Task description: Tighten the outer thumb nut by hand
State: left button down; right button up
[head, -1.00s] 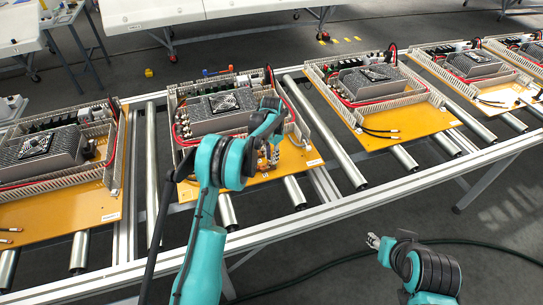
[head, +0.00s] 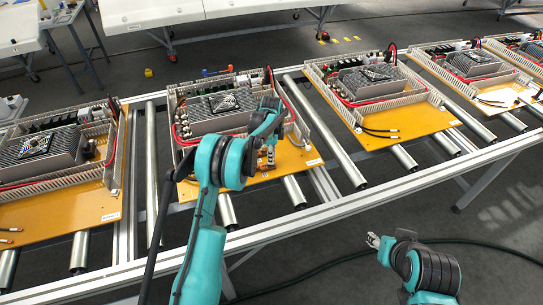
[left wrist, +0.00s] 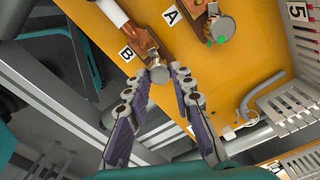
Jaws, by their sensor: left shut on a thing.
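My left gripper (left wrist: 161,80) is shut on a silver thumb nut (left wrist: 159,74) beside the label B (left wrist: 127,53). This nut sits at the end of a copper strip (left wrist: 138,36) with a white-sleeved lead. A second silver nut (left wrist: 224,27) with green marks sits by the label A (left wrist: 170,15), apart from my fingers. In the head view my left gripper (head: 268,163) is at the front edge of the orange panel (head: 240,187), and the nut is too small to make out. My right gripper (head: 373,240) hangs low, away from the panels; its jaws are too small to judge.
A grey slotted wiring duct (left wrist: 285,108) and a grey cable loop lie right of the nuts in the wrist view. More orange panels (head: 405,123) stand along the roller conveyor (head: 330,140). The floor in front of the rail is free apart from a dark hose (head: 320,268).

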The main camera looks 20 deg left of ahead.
pick_arm(q)
jog(key=shift+a+r+m, duration=0.1)
jog(key=shift+a+m, duration=0.05)
jog(key=shift+m, duration=1.35)
jog(key=c, duration=1.3)
grip_release()
notch_tip(320, 180, up, 12)
